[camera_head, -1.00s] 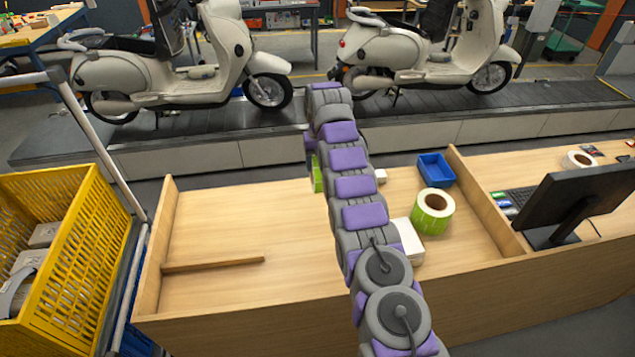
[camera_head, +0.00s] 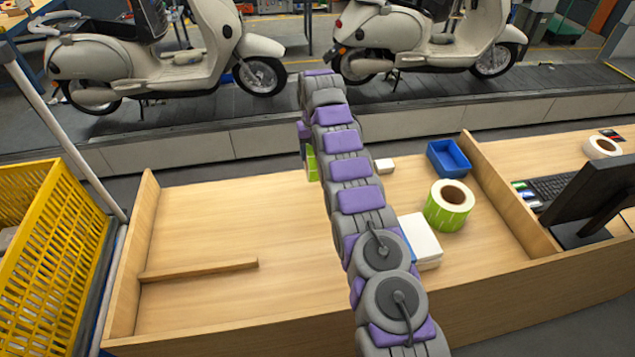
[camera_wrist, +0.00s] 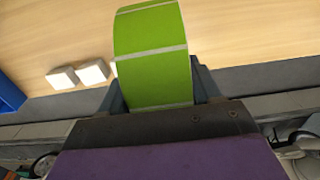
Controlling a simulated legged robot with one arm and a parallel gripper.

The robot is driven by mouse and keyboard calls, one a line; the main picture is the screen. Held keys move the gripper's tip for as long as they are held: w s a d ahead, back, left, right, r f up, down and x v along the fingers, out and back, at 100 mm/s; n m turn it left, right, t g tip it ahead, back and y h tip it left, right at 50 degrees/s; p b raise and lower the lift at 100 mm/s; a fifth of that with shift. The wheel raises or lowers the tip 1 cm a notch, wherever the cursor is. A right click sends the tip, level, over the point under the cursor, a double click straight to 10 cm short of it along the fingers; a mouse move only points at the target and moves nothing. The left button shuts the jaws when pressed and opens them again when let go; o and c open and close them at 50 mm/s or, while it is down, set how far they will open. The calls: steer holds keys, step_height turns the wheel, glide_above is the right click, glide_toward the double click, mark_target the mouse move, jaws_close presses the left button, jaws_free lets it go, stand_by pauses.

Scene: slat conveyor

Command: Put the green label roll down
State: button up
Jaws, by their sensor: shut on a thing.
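The green label roll (camera_wrist: 152,55) is between the fingers of my gripper (camera_wrist: 155,95) in the wrist view, with green labels and pale gaps on its outer face. My gripper is shut on it. In the head view only a green strip of this roll (camera_head: 311,164) shows at the left of my arm, near the far edge of the wooden desk (camera_head: 205,215). I cannot tell how high the roll is above the desk. A second green label roll (camera_head: 449,205) lies on the desk, right of my arm.
A blue bin (camera_head: 447,158), a small white box (camera_head: 384,165) and a white stack (camera_head: 421,238) are right of my arm. A wooden strip (camera_head: 200,270) lies at left; the desk around it is clear. A divider (camera_head: 497,190) separates off the monitor (camera_head: 590,198). Scooters stand on the conveyor beyond.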

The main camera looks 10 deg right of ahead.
steer(key=f, duration=0.4)
steer(key=shift+s+f+b, duration=0.1)
steer(key=shift+s+b, duration=0.1)
steer(key=shift+b, duration=0.2)
step_height(320, 180, down, 5)
steer(key=o, duration=1.6)
steer(key=shift+f, duration=0.1)
step_height(320, 180, up, 9)
steer(key=shift+w+p, duration=0.15)
steer(key=shift+p, duration=0.15)
steer(key=shift+r+p, duration=1.4)
steer(key=shift+r, duration=0.25)
